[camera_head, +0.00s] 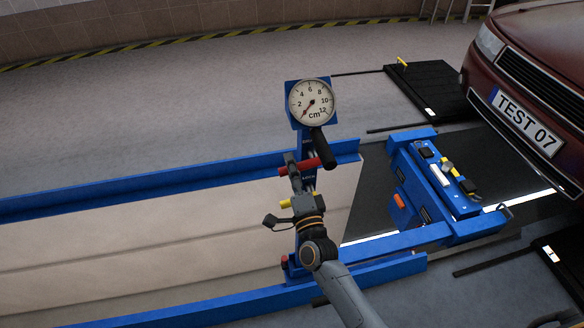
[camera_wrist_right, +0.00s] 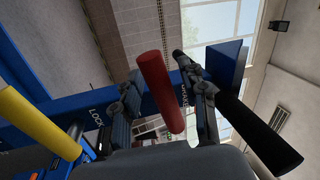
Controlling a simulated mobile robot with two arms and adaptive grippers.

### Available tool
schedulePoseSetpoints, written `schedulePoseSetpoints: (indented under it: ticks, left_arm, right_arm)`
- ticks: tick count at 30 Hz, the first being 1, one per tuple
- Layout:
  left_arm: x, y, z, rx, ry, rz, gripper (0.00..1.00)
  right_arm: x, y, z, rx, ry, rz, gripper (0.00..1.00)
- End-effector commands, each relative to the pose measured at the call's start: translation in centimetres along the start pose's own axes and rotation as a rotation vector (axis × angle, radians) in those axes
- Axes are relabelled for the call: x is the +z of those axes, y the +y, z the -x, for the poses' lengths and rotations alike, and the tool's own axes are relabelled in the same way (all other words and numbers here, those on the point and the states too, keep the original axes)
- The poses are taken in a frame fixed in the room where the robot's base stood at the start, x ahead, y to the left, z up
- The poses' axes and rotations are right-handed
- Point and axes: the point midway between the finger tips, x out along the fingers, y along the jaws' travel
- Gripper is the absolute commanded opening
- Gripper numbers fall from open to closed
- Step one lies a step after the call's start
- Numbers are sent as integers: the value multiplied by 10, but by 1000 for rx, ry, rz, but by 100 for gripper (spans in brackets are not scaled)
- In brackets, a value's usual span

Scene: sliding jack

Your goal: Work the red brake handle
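The red brake handle (camera_head: 304,166) sticks out sideways from the blue post below the round gauge (camera_head: 311,101). In the right wrist view, the red handle (camera_wrist_right: 160,90) lies between the two fingers of my right gripper (camera_wrist_right: 157,66). The fingers stand apart on either side of it, and I see no firm grip. In the head view, my right gripper (camera_head: 293,172) is at the red handle and partly covers its left part. My left gripper is not in view.
A black handle (camera_head: 321,148) sits just above the red one, and a yellow handle (camera_head: 285,203) just below. The gauge needle points low left. A blue jack unit (camera_head: 440,180) stands to the right, near a dark red car (camera_head: 535,70). Blue rails border the pit.

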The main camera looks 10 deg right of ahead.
Motion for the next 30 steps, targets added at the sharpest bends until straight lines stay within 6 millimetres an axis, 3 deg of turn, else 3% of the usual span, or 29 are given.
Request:
schedulePoseSetpoints:
  ticks: [11, 24, 30]
  left_arm:
    - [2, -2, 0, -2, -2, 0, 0]
    - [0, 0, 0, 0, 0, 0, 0]
    - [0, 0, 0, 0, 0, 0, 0]
  right_arm:
    - [0, 0, 9, 0, 0, 5, 44]
    - [0, 0, 96, 2, -2, 4, 44]
    - [0, 0, 117, -1, 0, 3, 44]
